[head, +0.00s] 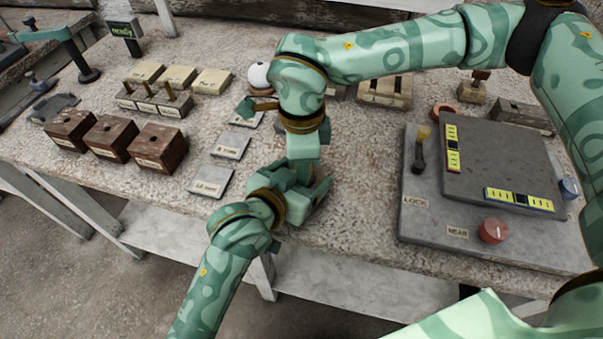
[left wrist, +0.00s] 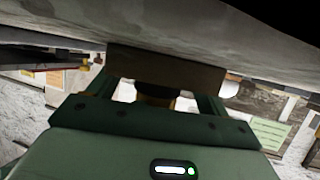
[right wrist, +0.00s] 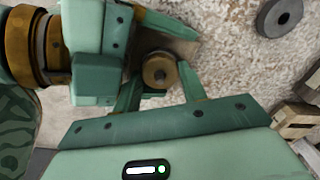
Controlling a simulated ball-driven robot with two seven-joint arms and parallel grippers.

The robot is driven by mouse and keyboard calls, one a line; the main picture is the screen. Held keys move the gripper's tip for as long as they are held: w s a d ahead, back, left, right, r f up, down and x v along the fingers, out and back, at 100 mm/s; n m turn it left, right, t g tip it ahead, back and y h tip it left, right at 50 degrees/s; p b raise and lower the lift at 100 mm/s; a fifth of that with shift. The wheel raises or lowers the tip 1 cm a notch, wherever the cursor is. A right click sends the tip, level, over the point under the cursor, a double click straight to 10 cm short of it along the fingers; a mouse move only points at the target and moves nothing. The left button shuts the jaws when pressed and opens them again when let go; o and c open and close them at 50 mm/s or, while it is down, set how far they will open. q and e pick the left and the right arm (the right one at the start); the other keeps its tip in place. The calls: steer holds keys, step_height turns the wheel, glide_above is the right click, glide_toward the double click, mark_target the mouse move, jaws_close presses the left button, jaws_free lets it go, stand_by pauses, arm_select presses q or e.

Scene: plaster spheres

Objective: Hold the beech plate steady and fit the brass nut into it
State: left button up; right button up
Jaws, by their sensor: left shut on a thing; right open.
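The beech plate (right wrist: 180,42) is a thin brown piece in the right wrist view; it also shows edge-on in the left wrist view (left wrist: 165,68). My left gripper (left wrist: 160,92) is shut on it from the side and holds it. The brass nut (right wrist: 158,72) is round with a dark centre and lies over the plate. My right gripper (head: 307,165) points down there and is open, one finger on each side of the nut. I cannot tell whether the nut sits in the plate or above it. In the head view, both plate and nut are hidden by my arms.
A grey control panel (head: 423,215) fills the right of the bench. Dark wooden blocks (head: 160,148), a pegged block (head: 155,104) and metal tiles (head: 211,181) lie left. A white sphere (head: 258,75) stands behind my right wrist. Bare bench (head: 360,175) lies between my grippers and the panel.

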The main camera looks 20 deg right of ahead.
arm_select(q)
steer(key=shift+w, duration=0.1)
arm_select(e)
steer(key=n, duration=0.4)
steer(key=shift+s+a+n, duration=0.1)
steer(key=shift+n, duration=0.2)
steer(key=n, duration=1.2)
steer(key=shift+n, duration=0.3)
